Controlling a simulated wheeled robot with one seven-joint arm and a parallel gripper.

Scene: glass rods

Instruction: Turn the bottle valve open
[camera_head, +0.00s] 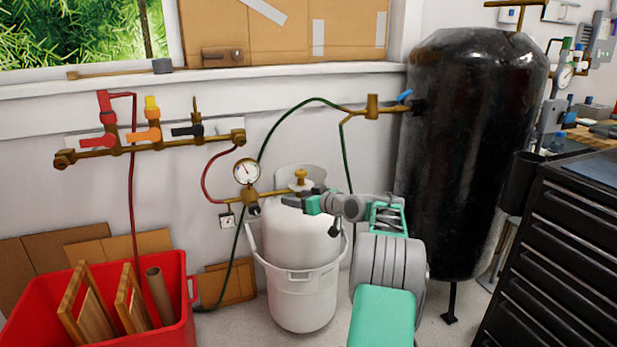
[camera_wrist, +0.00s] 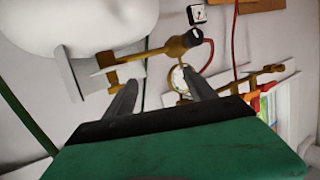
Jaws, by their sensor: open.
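The white gas bottle (camera_head: 297,232) stands upright, with its brass valve knob (camera_head: 300,176) on top. A brass regulator pipe with a round gauge (camera_head: 246,171) runs left from it. My gripper (camera_head: 290,200) reaches in from the right, just in front of the bottle's top and below the knob in the picture. In the wrist view, which looks upside down, my open fingers (camera_wrist: 158,80) are spread with nothing held. The brass valve (camera_wrist: 112,78) shows near the left fingertip, and I cannot tell whether they touch. The gauge (camera_wrist: 178,80) shows near the right finger.
The bottle sits in a white bucket (camera_head: 302,295). A red crate (camera_head: 165,335) with wood pieces stands left. A large black tank (camera_head: 465,150) and a black drawer cabinet (camera_head: 560,270) stand right. A green hose (camera_head: 268,140) and wall pipes with coloured valves (camera_head: 150,135) are behind.

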